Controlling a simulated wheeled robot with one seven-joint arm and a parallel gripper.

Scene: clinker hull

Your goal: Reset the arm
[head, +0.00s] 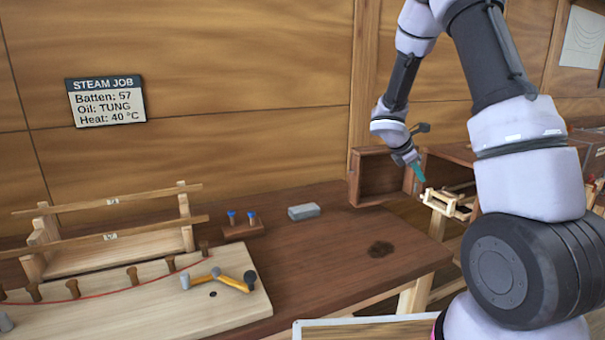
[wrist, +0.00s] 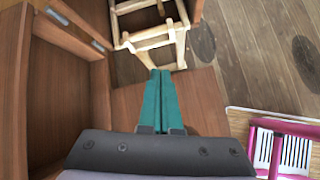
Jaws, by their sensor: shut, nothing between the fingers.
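My gripper (head: 418,176) hangs at the end of my raised arm, in front of the open wooden cabinet at the right end of the bench. Its teal fingers show in the wrist view (wrist: 160,100), pressed together along their length with nothing between them. The fingers point down over a brown wooden surface (wrist: 205,95). I cannot tell from these views whether they touch anything.
The wooden cabinet (head: 368,176) stands open beside my gripper. A pale wooden frame (head: 447,204) is just right of it. The bench (head: 340,245) carries a grey block (head: 303,211), blue-topped pegs (head: 232,217) and a pegged board (head: 130,300). Its right part is mostly clear.

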